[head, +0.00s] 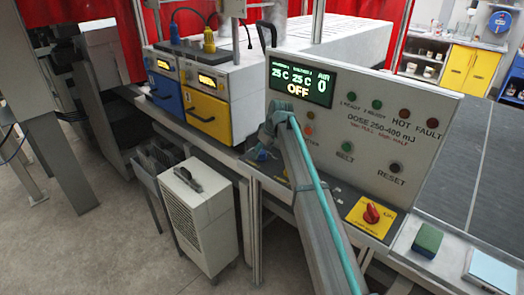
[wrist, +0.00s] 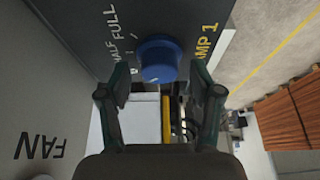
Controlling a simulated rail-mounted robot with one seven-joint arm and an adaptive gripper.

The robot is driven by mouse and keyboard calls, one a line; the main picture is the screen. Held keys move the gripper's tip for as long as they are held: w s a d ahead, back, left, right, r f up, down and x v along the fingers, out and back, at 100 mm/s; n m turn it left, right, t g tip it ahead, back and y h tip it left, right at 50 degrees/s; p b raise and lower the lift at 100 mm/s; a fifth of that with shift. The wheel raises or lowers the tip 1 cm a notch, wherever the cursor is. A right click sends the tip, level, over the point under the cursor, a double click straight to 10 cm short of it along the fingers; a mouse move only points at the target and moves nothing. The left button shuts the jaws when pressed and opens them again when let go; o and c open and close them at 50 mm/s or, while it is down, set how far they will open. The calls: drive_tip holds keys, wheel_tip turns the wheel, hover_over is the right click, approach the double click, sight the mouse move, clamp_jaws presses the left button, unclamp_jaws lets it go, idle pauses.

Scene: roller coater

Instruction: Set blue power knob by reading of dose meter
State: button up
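The blue power knob (wrist: 160,60) sits on a dark panel marked HALF, FULL and LAMP 1 in the wrist view. I cannot tell which mark it points to. In the head view a small blue knob (head: 262,155) shows just below my gripper (head: 266,138). In the wrist view my gripper (wrist: 163,88) is open, a finger on either side below the knob, with nothing between them. The grey control panel (head: 375,150) reads DOSE 250-400 mJ, with small red text beneath. Its display (head: 301,80) shows 25 C, 25 C, 0 and OFF. I cannot identify a dose meter with a readable value.
A red switch (head: 371,213) on a yellow plate sits right of my arm. Blue (head: 165,92) and yellow (head: 207,114) units stand left. A white cabinet (head: 199,215) stands below.

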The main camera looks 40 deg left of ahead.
drive_tip(key=c, duration=1.1)
drive_tip(key=m+t+b, duration=0.1)
drive_tip(key=m, duration=0.1)
drive_tip(key=m+b, duration=0.2)
drive_tip(key=shift+s+f+m+t, duration=0.1)
drive_tip(key=shift+s+m+t, duration=0.05)
drive_tip(key=shift+m+t, duration=0.2)
drive_tip(key=m+b, duration=0.1)
drive_tip(key=m, duration=0.1)
drive_tip(key=m+t+h, duration=0.1)
drive_tip(key=m, duration=0.1)
drive_tip(key=shift+a+m+t+h+b, duration=0.15)
drive_tip(key=shift+m+t+h+b, duration=0.15)
drive_tip(key=shift+b, duration=0.1)
drive_tip(key=m+h+b, duration=0.1)
drive_tip(key=m, duration=0.1)
drive_tip(key=m+t+b, duration=0.1)
drive_tip(key=m, duration=0.2)
drive_tip(key=shift+a+h, duration=0.15)
drive_tip(key=shift+h, duration=0.25)
drive_tip(key=shift+m+h+b, duration=0.55)
drive_tip(key=shift+m+h, duration=0.15)
drive_tip(key=shift+m, duration=1.15)
drive_tip(key=o, duration=1.2)
drive_tip(key=shift+c, duration=0.2)
